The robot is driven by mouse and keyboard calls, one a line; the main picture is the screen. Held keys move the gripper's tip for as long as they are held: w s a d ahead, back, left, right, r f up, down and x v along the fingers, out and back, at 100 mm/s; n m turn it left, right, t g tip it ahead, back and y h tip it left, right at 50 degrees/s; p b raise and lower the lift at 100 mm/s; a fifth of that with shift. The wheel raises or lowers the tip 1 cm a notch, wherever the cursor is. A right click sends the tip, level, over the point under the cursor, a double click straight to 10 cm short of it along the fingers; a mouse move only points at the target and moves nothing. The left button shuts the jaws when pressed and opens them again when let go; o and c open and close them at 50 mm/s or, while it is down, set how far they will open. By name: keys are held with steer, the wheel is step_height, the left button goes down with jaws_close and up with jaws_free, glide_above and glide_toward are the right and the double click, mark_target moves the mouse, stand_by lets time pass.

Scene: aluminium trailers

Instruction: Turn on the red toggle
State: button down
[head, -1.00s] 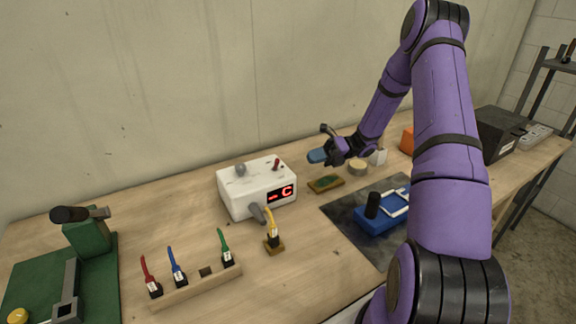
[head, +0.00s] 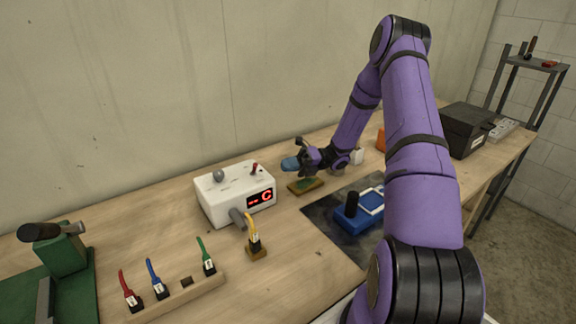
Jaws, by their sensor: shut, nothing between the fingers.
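The red toggle (head: 255,168) is a small lever on top of a white box (head: 213,204), near its back right corner. It stands roughly upright; its exact lean is too small to tell. The box's front has a lit red display (head: 260,198) that seems to read "- C". My gripper (head: 289,164) is just right of the toggle, apart from it.
A grey knob (head: 218,176) shares the box's top, and a grey lever (head: 238,218) is at its front. A yellow-cable plug (head: 255,246) stands in front of the box. A blue device (head: 352,216) sits on a dark mat.

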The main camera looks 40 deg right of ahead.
mark_target(267, 176)
steer(key=a, duration=0.2)
steer(key=w+a, duration=0.1)
steer(key=a, duration=0.4)
steer(key=shift+w+r, duration=0.15)
steer(key=shift+r, duration=0.15)
steer(key=shift+w+r+m+h, duration=0.15)
steer(key=shift+r+m+h, duration=0.05)
steer(key=shift+m, duration=0.4)
steer(key=shift+w+r+m+h, duration=0.15)
steer(key=shift+m+h, duration=0.05)
steer(key=shift+m, duration=0.4)
steer(key=shift+w+r+m+h, duration=0.15)
steer(key=shift+w+m, duration=0.15)
steer(key=shift+m, duration=0.5)
steer(key=shift+w+r+m+h, duration=0.15)
steer(key=shift+w+m, duration=0.1)
steer(key=shift+m, duration=0.55)
steer(key=shift+w+r+m, duration=0.1)
steer(key=shift+w+m, duration=0.15)
steer(key=shift+m, duration=0.45)
steer(key=shift+w+m, duration=0.4)
steer(key=shift+m, duration=0.6)
steer(key=shift+w+h, duration=0.3)
stand_by(2.2)
